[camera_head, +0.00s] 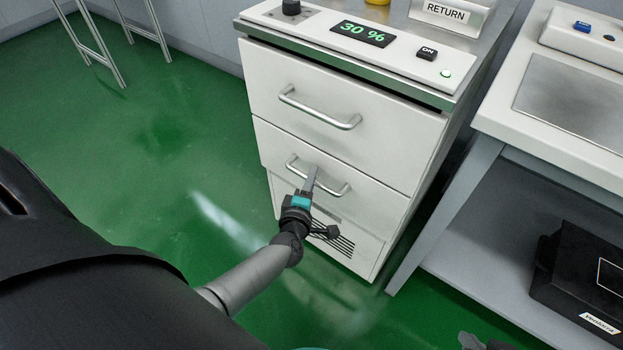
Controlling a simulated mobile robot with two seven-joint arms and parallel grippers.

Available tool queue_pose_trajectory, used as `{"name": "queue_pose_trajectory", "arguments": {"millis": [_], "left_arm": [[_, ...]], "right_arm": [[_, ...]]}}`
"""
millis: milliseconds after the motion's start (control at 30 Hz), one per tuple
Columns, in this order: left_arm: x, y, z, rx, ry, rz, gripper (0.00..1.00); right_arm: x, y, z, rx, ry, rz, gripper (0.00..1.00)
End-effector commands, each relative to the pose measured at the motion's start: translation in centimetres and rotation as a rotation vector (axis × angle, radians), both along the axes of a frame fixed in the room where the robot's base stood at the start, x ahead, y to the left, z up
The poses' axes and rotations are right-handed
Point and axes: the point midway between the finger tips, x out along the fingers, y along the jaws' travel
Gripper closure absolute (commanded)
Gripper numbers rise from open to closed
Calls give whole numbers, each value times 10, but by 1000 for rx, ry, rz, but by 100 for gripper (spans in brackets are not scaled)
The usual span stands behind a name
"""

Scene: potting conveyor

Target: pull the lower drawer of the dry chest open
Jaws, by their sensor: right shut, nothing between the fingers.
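The dry chest (345,85) is a white cabinet with an upper drawer (365,105) and a lower drawer (370,205), each with a metal bar handle. Both drawer fronts look closed or nearly so. My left gripper (312,178) is at the lower drawer's handle (335,189), with a grey finger crossing over the bar near its middle. The other finger is hidden, so I cannot tell whether the jaws grip the bar. Only a small part of my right gripper (472,341) shows at the bottom edge, shut and empty, away from the chest.
The green floor (150,140) left of the chest is clear. A metal frame (90,50) stands at the back left.

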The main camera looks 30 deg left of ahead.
Motion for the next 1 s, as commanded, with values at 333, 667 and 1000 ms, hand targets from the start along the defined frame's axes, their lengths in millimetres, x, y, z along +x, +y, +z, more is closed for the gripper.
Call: {"name": "queue_pose_trajectory", "arguments": {"millis": [333,667,1000], "left_arm": [[0,0,0,0,0,0,100],[0,0,0,0,-1,0,100],[0,0,0,0,-1,0,100]], "right_arm": [[0,0,0,-1,0,-1,100],[0,0,0,-1,0,0,100],[0,0,0,-2,1,0,100]]}}
